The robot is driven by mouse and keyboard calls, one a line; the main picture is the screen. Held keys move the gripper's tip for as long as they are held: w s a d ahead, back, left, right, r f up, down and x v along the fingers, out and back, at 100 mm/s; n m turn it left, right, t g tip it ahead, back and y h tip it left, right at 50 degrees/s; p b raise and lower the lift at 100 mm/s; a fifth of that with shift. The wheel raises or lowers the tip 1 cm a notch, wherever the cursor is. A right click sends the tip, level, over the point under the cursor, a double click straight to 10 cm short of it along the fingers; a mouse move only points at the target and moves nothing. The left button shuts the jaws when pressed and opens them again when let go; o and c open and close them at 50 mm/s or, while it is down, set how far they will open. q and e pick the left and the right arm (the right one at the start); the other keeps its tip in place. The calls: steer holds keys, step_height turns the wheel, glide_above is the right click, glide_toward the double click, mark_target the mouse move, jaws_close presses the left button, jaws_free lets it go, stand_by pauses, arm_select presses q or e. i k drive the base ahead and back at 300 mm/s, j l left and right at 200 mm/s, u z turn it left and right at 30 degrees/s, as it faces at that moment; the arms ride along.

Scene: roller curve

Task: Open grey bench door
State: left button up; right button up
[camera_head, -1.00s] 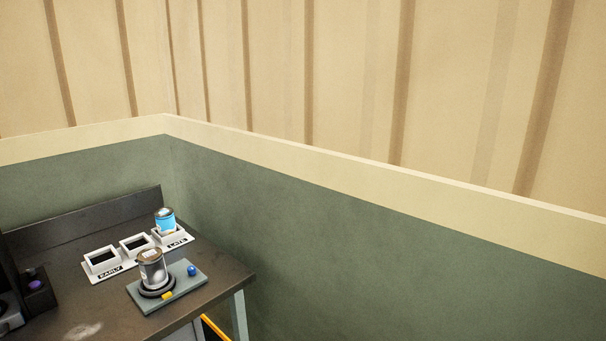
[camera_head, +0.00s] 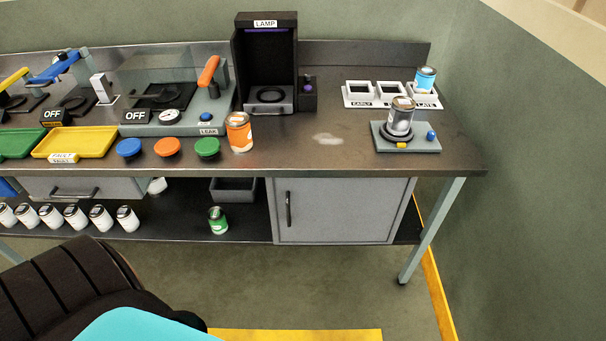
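The grey bench door (camera_head: 345,211) is the flat front of a cabinet under the right part of the dark workbench. It looks shut. Its dark vertical handle (camera_head: 289,209) is near the door's left edge. Neither of my grippers shows in the view, so nothing is seen touching the door or handle.
The bench top (camera_head: 320,150) carries a lamp box (camera_head: 266,65), an orange can (camera_head: 239,132) and a grey can on a turntable plate (camera_head: 400,118). A green can (camera_head: 217,221) stands on the lower shelf left of the door. A bench leg (camera_head: 430,232) stands right; the floor before the door looks clear.

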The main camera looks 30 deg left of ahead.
mark_target(304, 211)
steer(key=u, duration=0.85)
